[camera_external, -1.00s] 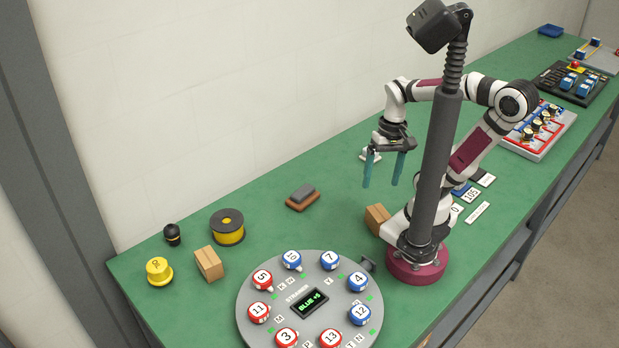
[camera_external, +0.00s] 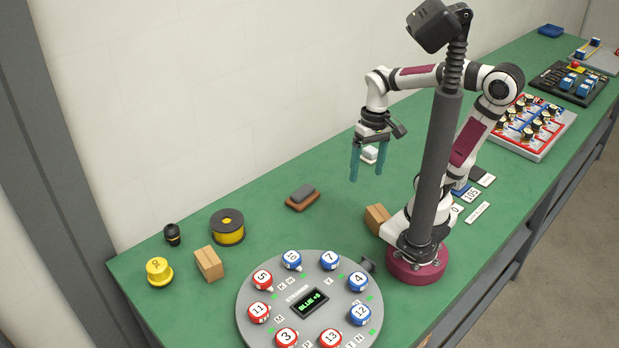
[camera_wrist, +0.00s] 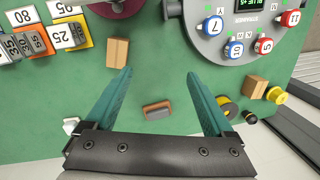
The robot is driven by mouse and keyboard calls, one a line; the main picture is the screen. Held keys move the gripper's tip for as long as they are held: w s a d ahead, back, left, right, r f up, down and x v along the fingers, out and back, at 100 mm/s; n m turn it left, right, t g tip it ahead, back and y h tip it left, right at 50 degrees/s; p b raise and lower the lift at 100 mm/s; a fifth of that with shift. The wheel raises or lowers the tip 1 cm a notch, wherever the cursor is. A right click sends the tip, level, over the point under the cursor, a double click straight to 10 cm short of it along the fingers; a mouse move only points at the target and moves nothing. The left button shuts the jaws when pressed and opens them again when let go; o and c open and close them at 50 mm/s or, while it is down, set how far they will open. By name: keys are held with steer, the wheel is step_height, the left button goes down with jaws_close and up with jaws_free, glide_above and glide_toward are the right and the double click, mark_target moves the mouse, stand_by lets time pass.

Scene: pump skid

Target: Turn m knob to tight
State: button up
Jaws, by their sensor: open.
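The round grey dial plate (camera_external: 262,318) lies at the front of the green bench, with red and blue numbered knobs around its rim. Its display (camera_external: 310,302) reads "BLUE +5". Small letter tiles lie beside the knobs; one (camera_external: 279,319) looks like M, near the red 11 knob (camera_external: 259,311), but I cannot tell surely which knob it marks. In the wrist view, the plate (camera_wrist: 203,43) is cut off at the top right. The blue 10 knob (camera_wrist: 235,48) and red 5 knob (camera_wrist: 263,46) show there. My gripper (camera_external: 366,177) is open and empty above the bench, behind the plate, apart from the knobs.
A grey-and-brown block (camera_external: 302,197) lies below and left of my gripper. Wooden blocks (camera_external: 209,263) (camera_external: 377,218), a yellow spool (camera_external: 227,226), a black knob (camera_external: 172,234) and a yellow cap (camera_external: 158,271) stand around the plate. Green bench is free between them.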

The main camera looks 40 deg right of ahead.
steer(key=w+a+r+n, duration=0.2)
steer(key=w+a+n, duration=0.3)
steer(key=a, duration=0.2)
steer(key=n+h, duration=0.2)
steer(key=n, duration=1.6)
glide_above(258, 310)
step_height(258, 310, down, 3)
step_height(258, 310, down, 16)
steer(key=shift+r, duration=0.2)
steer(key=c, duration=1.4)
